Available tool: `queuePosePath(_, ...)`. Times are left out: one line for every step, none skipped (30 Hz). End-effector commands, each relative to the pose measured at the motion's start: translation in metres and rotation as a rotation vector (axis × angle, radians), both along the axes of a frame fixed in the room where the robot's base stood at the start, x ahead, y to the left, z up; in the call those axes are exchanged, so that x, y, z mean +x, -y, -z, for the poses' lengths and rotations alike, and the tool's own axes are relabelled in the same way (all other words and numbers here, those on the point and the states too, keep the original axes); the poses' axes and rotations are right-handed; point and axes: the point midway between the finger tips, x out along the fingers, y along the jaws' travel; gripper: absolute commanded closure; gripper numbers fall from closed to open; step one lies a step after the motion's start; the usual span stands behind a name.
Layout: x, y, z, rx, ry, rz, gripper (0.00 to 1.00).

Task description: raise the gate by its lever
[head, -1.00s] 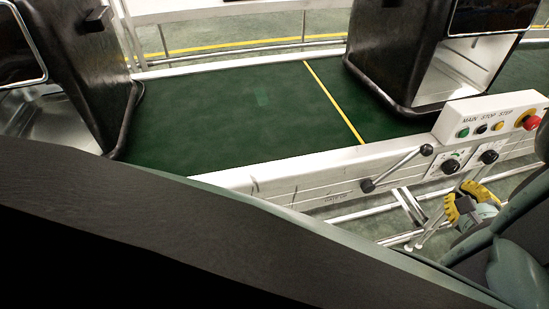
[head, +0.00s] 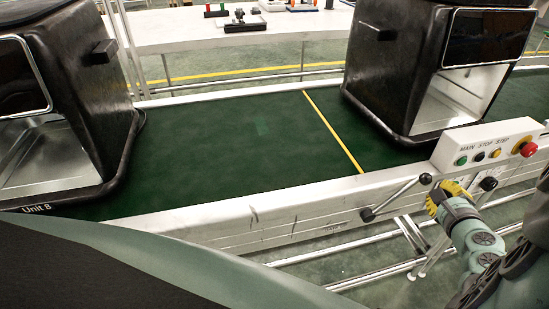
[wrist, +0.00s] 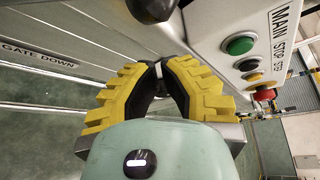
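The gate lever (head: 396,198) is a metal rod on the front rail of the conveyor. It slants up to the right from its pivot to a black ball knob (head: 425,179). My gripper (head: 436,200), with yellow ridged fingers, is just right of and slightly below the knob, apart from the lever. In the wrist view my gripper (wrist: 160,66) has its fingertips close together with nothing visible held. A black round knob (wrist: 152,8) lies ahead of them; I cannot tell whether it is the lever's. A "GATE DOWN" label (wrist: 40,57) is on the rail. I cannot make out the gate itself.
A control box (head: 490,146) with coloured buttons and a red stop button (head: 525,149) stands right of the lever, close to my gripper. Black housings (head: 75,100) stand on the green belt (head: 230,140). A white table (head: 240,30) is behind.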

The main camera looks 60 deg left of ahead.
Motion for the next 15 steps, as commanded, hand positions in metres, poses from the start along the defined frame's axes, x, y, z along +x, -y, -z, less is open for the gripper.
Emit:
queuePosePath(-0.006,-0.005,-0.007,0.000,0.001,-0.009,1.00)
queuePosePath(-0.008,-0.006,-0.008,0.000,0.001,-0.009,1.00)
queuePosePath(-0.012,-0.009,-0.010,0.000,0.000,-0.011,1.00)
queuePosePath(-0.014,-0.010,-0.011,0.000,-0.003,-0.010,1.00)
queuePosePath(-0.016,-0.011,-0.012,-0.001,-0.004,-0.010,1.00)
queuePosePath(-0.018,-0.012,-0.013,-0.001,-0.004,-0.010,1.00)
queuePosePath(-0.020,-0.013,-0.014,-0.002,-0.002,-0.009,1.00)
queuePosePath(-0.021,-0.013,-0.015,-0.001,-0.003,-0.009,1.00)
queuePosePath(-0.022,-0.014,-0.016,0.000,-0.002,-0.008,1.00)
queuePosePath(-0.022,-0.014,-0.017,0.000,-0.001,-0.007,1.00)
queuePosePath(-0.022,-0.014,-0.017,0.000,0.000,-0.007,1.00)
queuePosePath(-0.023,-0.014,-0.017,0.000,0.000,-0.007,1.00)
queuePosePath(-0.023,-0.014,-0.017,0.000,0.000,-0.006,1.00)
queuePosePath(-0.023,-0.014,-0.017,0.000,0.000,-0.007,1.00)
queuePosePath(-0.022,-0.014,-0.017,0.000,0.000,-0.006,1.00)
